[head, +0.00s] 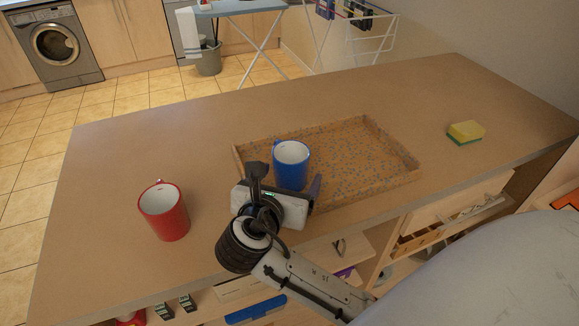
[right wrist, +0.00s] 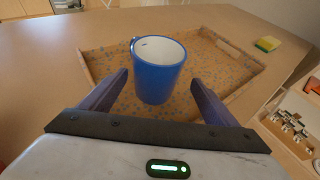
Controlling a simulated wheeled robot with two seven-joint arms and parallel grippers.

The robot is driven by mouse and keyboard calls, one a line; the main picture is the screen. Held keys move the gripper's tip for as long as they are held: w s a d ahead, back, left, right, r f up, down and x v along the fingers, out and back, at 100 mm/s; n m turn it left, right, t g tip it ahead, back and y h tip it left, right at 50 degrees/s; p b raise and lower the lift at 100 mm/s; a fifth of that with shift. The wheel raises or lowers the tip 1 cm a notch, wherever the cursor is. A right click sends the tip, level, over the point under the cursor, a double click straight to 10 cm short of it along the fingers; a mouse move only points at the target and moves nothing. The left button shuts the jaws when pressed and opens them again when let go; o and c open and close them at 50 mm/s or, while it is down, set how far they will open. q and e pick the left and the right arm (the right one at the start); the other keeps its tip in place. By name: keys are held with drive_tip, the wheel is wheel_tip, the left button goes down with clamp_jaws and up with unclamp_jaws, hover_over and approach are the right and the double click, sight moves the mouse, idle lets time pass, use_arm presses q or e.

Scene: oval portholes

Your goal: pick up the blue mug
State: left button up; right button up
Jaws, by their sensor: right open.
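The blue mug (head: 291,166) stands upright on the tray (head: 395,150), near the tray's left end, with a white inside. In the right wrist view the blue mug (right wrist: 158,72) is ahead of and between the two fingers. My right gripper (head: 285,180) is open and close to the mug on its near side. In the right wrist view the fingers of the right gripper (right wrist: 158,92) stand apart, one on each side of the mug's lower part, with gaps visible. The mug's handle is at its upper left. My left gripper is not in view.
A red mug (head: 164,211) stands on the counter (head: 110,160) to the left. A yellow and green sponge (head: 465,132) lies to the right of the tray. The tray has low raised walls. Open shelves with items sit under the counter's near edge.

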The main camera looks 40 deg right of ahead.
drive_tip(key=x, duration=0.5)
drive_tip(key=shift+w+a+r, duration=0.1)
drive_tip(key=shift+w+a, duration=0.15)
drive_tip(key=shift+w, duration=0.05)
drive_tip(key=c, duration=1.4)
